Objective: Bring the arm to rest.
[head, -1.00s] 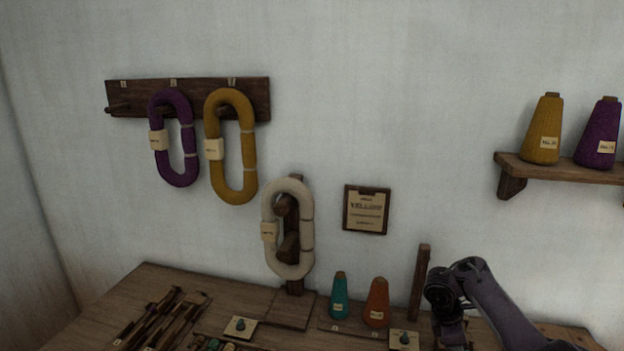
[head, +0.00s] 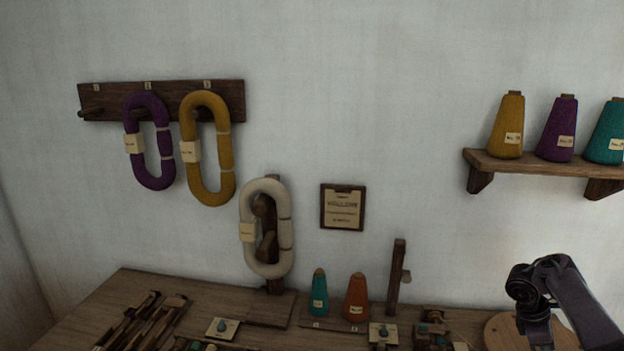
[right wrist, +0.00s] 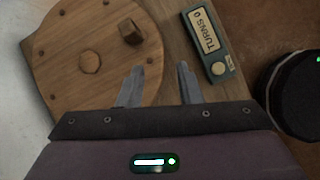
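My right arm (head: 585,305) comes in from the right in the head view, bent over the right end of the bench, with its hand at the lower edge. In the right wrist view my right gripper (right wrist: 158,80) is open, with two grey fingers apart and nothing between them. The fingers are over or beside a round wooden disc (right wrist: 70,40) that has a knob (right wrist: 130,32). I cannot tell their height above it. My left gripper is in neither view.
A counter reading "TURNS 0" (right wrist: 208,45) lies beside the disc. A dark round object (right wrist: 295,95) is at the right. On the bench (head: 95,290) stand teal (head: 318,295) and orange cones (head: 356,298) and an upright post (head: 396,278).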

